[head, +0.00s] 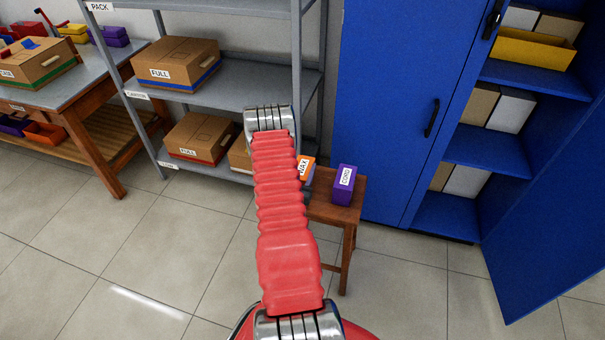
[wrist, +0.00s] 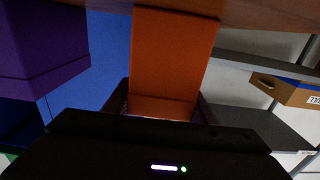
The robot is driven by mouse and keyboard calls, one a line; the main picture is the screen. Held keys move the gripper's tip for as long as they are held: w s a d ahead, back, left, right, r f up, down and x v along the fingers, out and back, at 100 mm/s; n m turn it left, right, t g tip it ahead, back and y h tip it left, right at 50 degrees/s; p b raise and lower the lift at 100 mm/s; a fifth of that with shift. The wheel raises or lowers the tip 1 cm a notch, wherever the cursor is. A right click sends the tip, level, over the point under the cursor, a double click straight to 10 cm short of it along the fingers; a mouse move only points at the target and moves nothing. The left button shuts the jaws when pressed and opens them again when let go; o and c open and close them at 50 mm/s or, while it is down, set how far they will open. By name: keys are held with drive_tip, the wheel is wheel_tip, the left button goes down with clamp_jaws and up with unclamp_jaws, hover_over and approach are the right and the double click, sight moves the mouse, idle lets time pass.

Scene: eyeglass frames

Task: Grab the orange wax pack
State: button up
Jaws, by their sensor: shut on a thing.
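The orange wax pack (head: 307,168) stands on a small wooden stool (head: 325,211), partly hidden behind my red arm in the head view; its white label shows "WAX". In the wrist view the orange pack (wrist: 172,60) fills the middle, between the dark fingers of my gripper (wrist: 165,103). The gripper is shut on the pack. The pack's far end meets the wooden surface at the top of the wrist view. My gripper is hidden behind my arm in the head view.
A purple pack (head: 344,184) stands right of the orange one on the stool, and at left in the wrist view (wrist: 45,45). A grey shelf (head: 245,88) with cartons is behind on the left. A blue cabinet (head: 385,110) with an open door (head: 550,240) is on the right.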

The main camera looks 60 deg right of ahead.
drive_tip(key=shift+r, duration=0.1)
drive_tip(key=shift+r, duration=4.95)
